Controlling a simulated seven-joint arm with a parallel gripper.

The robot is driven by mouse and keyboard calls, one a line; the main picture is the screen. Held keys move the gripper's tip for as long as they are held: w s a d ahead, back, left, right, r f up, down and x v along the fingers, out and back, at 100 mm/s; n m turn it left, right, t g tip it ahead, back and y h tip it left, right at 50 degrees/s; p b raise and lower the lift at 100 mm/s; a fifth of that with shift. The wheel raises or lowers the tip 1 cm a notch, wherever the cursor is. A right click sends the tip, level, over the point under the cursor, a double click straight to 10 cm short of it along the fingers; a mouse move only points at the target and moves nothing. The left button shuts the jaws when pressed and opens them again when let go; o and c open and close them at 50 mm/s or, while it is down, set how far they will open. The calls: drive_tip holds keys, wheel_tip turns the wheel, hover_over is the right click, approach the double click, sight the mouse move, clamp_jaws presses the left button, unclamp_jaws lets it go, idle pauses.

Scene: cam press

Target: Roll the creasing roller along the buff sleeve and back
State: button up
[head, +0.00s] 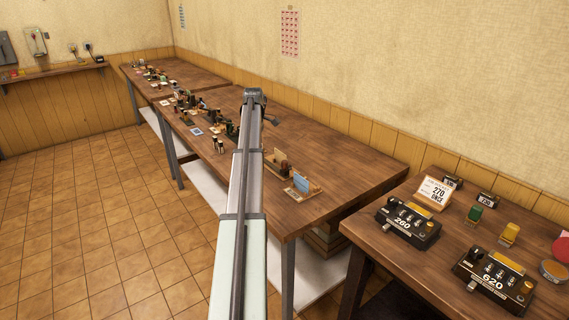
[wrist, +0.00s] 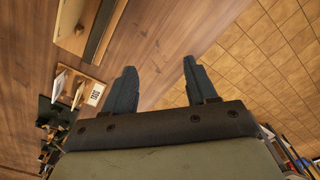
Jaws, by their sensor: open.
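My gripper (head: 255,94) is at the far end of my outstretched arm, over the long brown table in the head view. In the wrist view its two dark fingers (wrist: 159,66) stand wide apart with nothing between them, the table and floor behind. I cannot pick out the creasing roller for certain in either view. A small stand with a buff upright piece (head: 279,159) is on the table right of my arm; whether it is the buff sleeve I cannot tell. Part of the table behind my arm is hidden.
A stand with a blue card (head: 302,182) is near the table's front edge. Several small items (head: 195,107) crowd the table's left part. A nearer table (head: 393,262) at right holds black boxes marked 260 (head: 408,223) and 620 (head: 494,280). The long table's right part is clear.

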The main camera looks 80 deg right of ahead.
wheel_tip(320, 180, up, 5)
hover_over(284, 161)
wheel_tip(284, 161, down, 14)
drive_tip(key=shift+s+r, duration=0.1)
drive_tip(key=shift+c, duration=0.2)
clamp_jaws()
idle(0.5)
drive_tip(key=shift+d, duration=0.1)
